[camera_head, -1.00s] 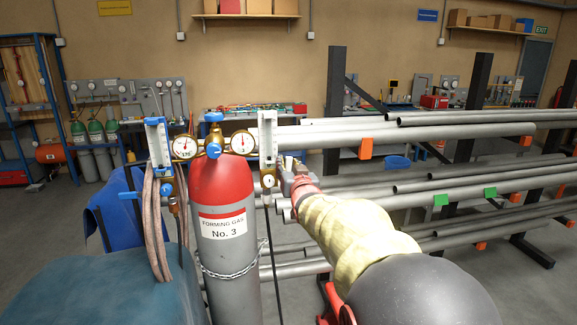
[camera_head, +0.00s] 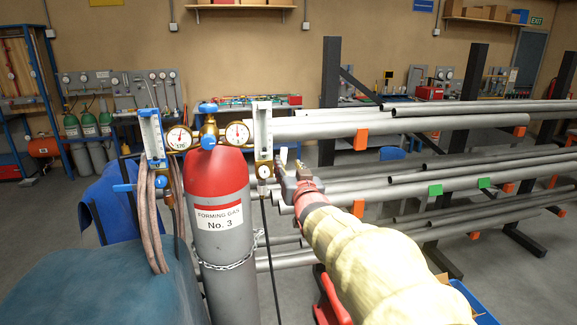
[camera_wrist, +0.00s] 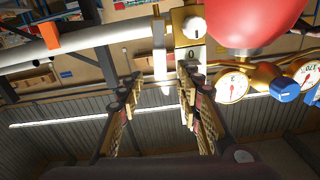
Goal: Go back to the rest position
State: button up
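My gripper (camera_head: 297,165) is just right of the right-hand flowmeter (camera_head: 262,140) on the gas cylinder. In the head view I cannot tell whether a fingertip touches the flowmeter. My arm, in a cream sleeve, reaches in from the lower right. The cylinder (camera_head: 222,240) is grey with a red shoulder, labelled "FORMING GAS No. 3", and stands upright.
A brass regulator with two gauges (camera_head: 238,134) tops the cylinder; a chain (camera_head: 228,265) circles it. A second flowmeter (camera_head: 152,135) and coiled hoses (camera_head: 160,225) hang at left. A pipe rack (camera_head: 330,100) with long grey pipes (camera_head: 440,128) stands behind and right of my arm.

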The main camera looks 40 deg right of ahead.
dwell(0.4)
jog(key=s+f+g+y, duration=0.1)
jog(key=s+f+g, duration=0.4)
jog(key=f, duration=0.8)
jog(key=s+a+f+g+y, duration=0.2)
jog(key=s+a+f+g, duration=0.1)
jog(key=s+a+f, duration=0.4)
jog(key=s+a+n+g+y, duration=0.1)
jog(key=s+a+n+y, duration=0.2)
jog(key=a, duration=1.1)
jog(key=s+a+r+n+y, duration=0.1)
jog(key=s+a+n+y, duration=0.2)
jog(key=s+a, duration=0.6)
jog(key=a+n, duration=0.1)
jog(key=a, duration=0.5)
jog(key=shift+a+r+n+g, duration=0.15)
jog(key=shift+n+g, duration=0.15)
jog(key=shift+g, duration=0.1)
